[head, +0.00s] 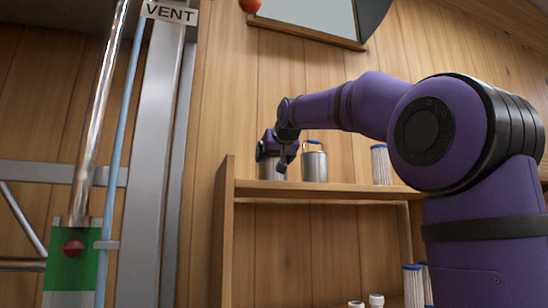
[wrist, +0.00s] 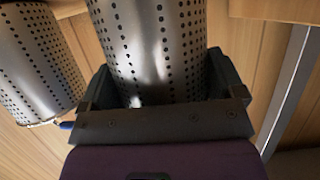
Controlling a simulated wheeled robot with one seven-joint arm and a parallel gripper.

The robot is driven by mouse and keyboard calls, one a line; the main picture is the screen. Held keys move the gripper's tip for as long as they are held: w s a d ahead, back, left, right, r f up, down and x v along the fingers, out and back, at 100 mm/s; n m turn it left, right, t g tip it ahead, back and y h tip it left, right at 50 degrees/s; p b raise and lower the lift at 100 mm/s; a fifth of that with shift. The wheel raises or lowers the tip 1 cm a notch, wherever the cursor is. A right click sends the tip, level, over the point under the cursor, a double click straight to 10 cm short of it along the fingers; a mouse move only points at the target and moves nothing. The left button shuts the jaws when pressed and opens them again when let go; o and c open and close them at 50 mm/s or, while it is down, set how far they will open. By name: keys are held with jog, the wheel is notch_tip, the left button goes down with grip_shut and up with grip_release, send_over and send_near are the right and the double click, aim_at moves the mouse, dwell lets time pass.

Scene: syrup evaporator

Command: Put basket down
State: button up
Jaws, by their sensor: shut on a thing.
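The basket (wrist: 150,45) is a shiny metal cylinder with rows of small holes. In the wrist view it sits between the two fingers of my gripper (wrist: 165,95), which is shut on it. In the head view my gripper (head: 280,155) is over the left part of the wooden shelf's top board (head: 330,190). The held basket (head: 272,168) shows there only partly behind it. I cannot tell whether its bottom touches the board.
A similar metal basket with a blue handle (head: 314,165) stands just right of my gripper; a perforated one also shows in the wrist view (wrist: 38,62). A white pleated filter (head: 380,165) stands farther right. A grey post with a VENT sign (head: 170,13) rises left of the shelf.

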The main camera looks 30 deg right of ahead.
jog(key=o, duration=0.7)
jog(key=shift+o, duration=0.2)
jog(key=v, duration=1.2)
jog(key=s+a+f+n+g+y, duration=0.1)
jog(key=s+a+f, duration=0.3)
jog(key=f, duration=1.1)
jog(key=s+a+f+n+g+y, duration=0.1)
jog(key=s+a+f+g, duration=0.3)
jog(key=s+f, duration=0.7)
jog(key=s+a+f+n+g+y, duration=0.1)
jog(key=s+a+f, duration=0.3)
jog(key=f, duration=1.5)
jog(key=s+g, duration=0.1)
jog(key=s, duration=0.3)
jog(key=shift+f+g+y, duration=0.3)
jog(key=shift+g+y, duration=0.1)
